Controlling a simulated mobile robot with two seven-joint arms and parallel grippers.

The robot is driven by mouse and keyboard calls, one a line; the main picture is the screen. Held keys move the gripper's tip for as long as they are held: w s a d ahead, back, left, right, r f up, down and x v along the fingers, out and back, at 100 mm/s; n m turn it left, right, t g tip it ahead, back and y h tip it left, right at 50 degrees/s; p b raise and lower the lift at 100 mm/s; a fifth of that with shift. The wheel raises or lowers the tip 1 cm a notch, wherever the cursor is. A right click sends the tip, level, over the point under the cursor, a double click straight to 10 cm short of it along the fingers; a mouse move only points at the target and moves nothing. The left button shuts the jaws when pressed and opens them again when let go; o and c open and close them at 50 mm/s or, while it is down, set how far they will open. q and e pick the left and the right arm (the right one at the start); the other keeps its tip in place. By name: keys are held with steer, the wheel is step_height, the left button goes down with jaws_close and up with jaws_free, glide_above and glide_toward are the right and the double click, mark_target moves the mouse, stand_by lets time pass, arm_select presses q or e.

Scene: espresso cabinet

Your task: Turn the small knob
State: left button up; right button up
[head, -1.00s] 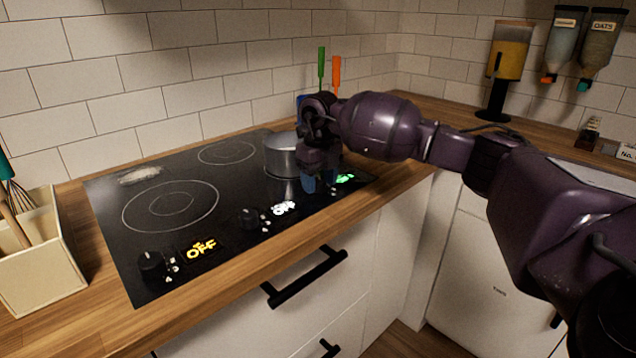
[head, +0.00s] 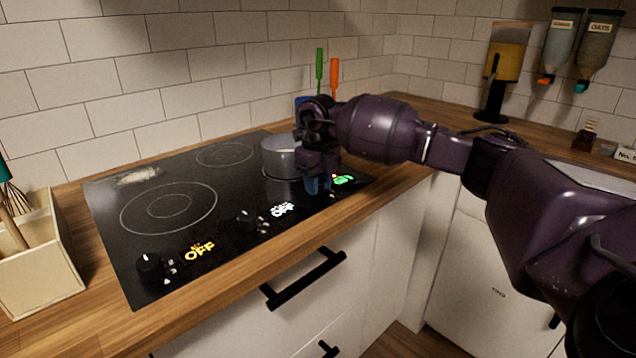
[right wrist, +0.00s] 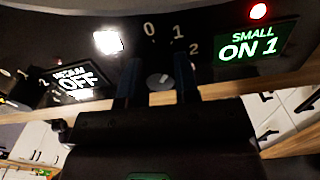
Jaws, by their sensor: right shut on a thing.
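The small knob (right wrist: 158,80) is a dark round dial between the two fingers of my right gripper (right wrist: 156,82) in the right wrist view. The gripper is shut on it. The green display (right wrist: 249,43) beside it reads "SMALL ON 1", with a lit red light (right wrist: 258,11) above. In the head view my right gripper (head: 318,184) points down at the right front of the black cooktop (head: 130,215) and hides the knob. The green display (head: 343,180) shows just right of it. My left gripper is not in view.
A metal pot (head: 279,158) stands on the cooktop close behind my right gripper. The medium knob (head: 246,220) and a front-left knob (head: 150,267) have displays reading off. A utensil box (head: 45,265) stands at the left. A drawer handle (head: 305,278) sticks out below the counter.

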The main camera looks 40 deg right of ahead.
steer(key=n, duration=0.4)
steer(key=shift+f+n, duration=0.1)
steer(key=shift+n, duration=1.6)
steer(key=o, duration=0.9)
